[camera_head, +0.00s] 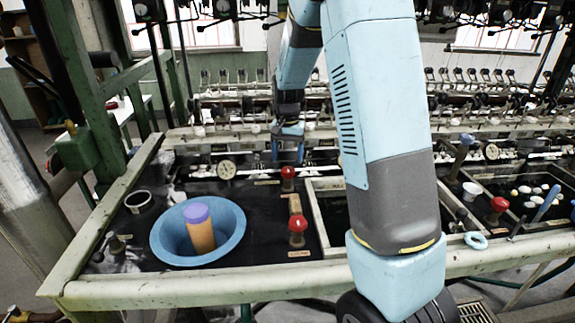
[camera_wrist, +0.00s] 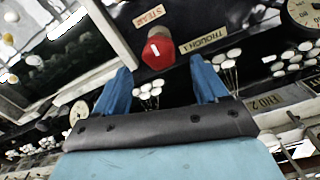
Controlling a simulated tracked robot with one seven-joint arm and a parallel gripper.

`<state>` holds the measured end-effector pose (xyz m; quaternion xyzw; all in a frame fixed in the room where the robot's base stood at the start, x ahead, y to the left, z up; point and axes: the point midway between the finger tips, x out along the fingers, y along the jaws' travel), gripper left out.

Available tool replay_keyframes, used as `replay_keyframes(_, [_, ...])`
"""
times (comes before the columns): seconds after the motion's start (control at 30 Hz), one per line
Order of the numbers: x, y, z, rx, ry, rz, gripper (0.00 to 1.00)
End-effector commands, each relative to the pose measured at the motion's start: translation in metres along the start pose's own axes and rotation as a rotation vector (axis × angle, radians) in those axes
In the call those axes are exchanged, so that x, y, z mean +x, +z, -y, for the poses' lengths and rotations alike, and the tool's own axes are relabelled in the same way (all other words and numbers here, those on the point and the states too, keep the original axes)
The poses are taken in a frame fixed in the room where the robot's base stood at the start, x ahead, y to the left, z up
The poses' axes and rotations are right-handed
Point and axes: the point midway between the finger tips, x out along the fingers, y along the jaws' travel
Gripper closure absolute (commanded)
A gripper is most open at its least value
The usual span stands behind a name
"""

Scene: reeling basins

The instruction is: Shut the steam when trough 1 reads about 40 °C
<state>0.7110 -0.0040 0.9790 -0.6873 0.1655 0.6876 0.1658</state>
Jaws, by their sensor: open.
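A red knob (camera_wrist: 158,48) with a white mark shows in the wrist view, between a label reading STEAM (camera_wrist: 149,15) and one reading TROUGH 1 (camera_wrist: 210,39). My gripper (camera_wrist: 162,84) is open, its two blue fingers apart with nothing between them, and the knob lies beyond their tips. In the head view my gripper (camera_head: 288,152) hangs just above and behind a red knob (camera_head: 288,173) at the back of the bench. A round dial gauge (camera_head: 227,169) stands left of it. Part of a gauge (camera_wrist: 306,11) shows in the wrist view; its reading is too small to tell.
A blue basin (camera_head: 170,240) holding an orange cylinder with a purple top (camera_head: 200,230) stands front left. Another red knob (camera_head: 297,224) is nearer the front, and one (camera_head: 498,205) is at right. Framed troughs (camera_head: 318,215) lie right of centre. My arm hides part of the bench.

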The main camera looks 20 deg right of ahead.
Motion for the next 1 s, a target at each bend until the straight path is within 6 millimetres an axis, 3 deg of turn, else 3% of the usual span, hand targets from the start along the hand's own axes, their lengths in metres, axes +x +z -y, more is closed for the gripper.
replay_keyframes(0.2, [-0.044,-0.001,0.001,0.0,-0.002,-0.003,0.27])
replay_keyframes(0.43, [-0.077,-0.001,0.001,-0.001,0.0,-0.001,0.27])
replay_keyframes(0.63, [-0.088,0.0,0.0,0.0,0.0,0.0,0.27])
replay_keyframes(1.0, [-0.088,0.0,0.0,0.0,0.001,0.001,0.27])
